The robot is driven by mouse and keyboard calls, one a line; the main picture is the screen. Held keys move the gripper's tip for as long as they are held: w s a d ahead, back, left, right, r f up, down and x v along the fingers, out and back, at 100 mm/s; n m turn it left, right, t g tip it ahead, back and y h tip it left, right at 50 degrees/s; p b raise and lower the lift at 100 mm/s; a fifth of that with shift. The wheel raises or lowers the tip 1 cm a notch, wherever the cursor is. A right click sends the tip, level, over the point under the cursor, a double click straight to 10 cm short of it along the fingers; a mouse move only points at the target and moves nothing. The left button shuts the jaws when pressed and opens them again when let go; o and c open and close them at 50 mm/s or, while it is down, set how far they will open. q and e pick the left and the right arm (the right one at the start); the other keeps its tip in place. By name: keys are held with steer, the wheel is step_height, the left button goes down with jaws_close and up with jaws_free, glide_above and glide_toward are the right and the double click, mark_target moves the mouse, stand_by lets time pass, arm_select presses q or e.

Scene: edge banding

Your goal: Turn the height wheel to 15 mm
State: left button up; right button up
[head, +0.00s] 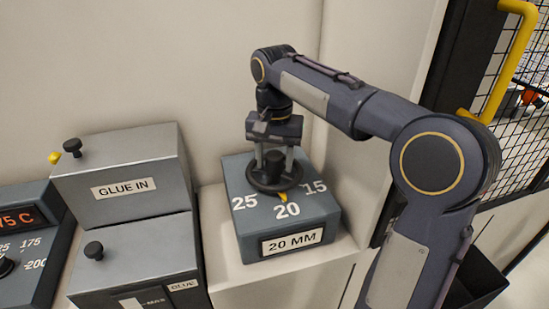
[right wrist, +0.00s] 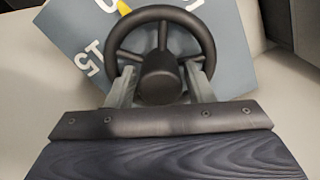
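The height wheel (head: 274,187) is a dark round handwheel with spokes and a central hub, on top of a grey box (head: 240,212). The box is marked 25, 20 and 15, and its front plate (head: 292,242) reads 20 MM. The yellow pointer (head: 283,197) is at the 20 mark. My right gripper (head: 274,163) is over the wheel, pointing down. Its fingers are apart, one on each side of the hub; in the right wrist view the wheel (right wrist: 160,28) shows with the hub between the fingertips. A small gap seems to remain beside the hub. My left gripper is out of view.
To the left stand a GLUE IN box (head: 125,192) with a black knob, and another glue box (head: 135,250) in front. A temperature panel (head: 25,235) is at the far left. A wall rises behind; a mesh guard (head: 505,130) stands at right.

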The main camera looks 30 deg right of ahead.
steer(key=c, duration=0.7)
steer(key=shift+r, duration=0.1)
steer(key=shift+r+n+p, duration=0.1)
steer(key=shift+n+p, duration=0.65)
steer(key=shift+n, duration=0.05)
steer(key=n+p, duration=0.2)
steer(key=n, duration=0.1)
steer(key=n+p, duration=0.2)
steer(key=n, duration=0.2)
steer(key=shift+n+p, duration=0.6)
steer(key=shift+n, duration=1.2)
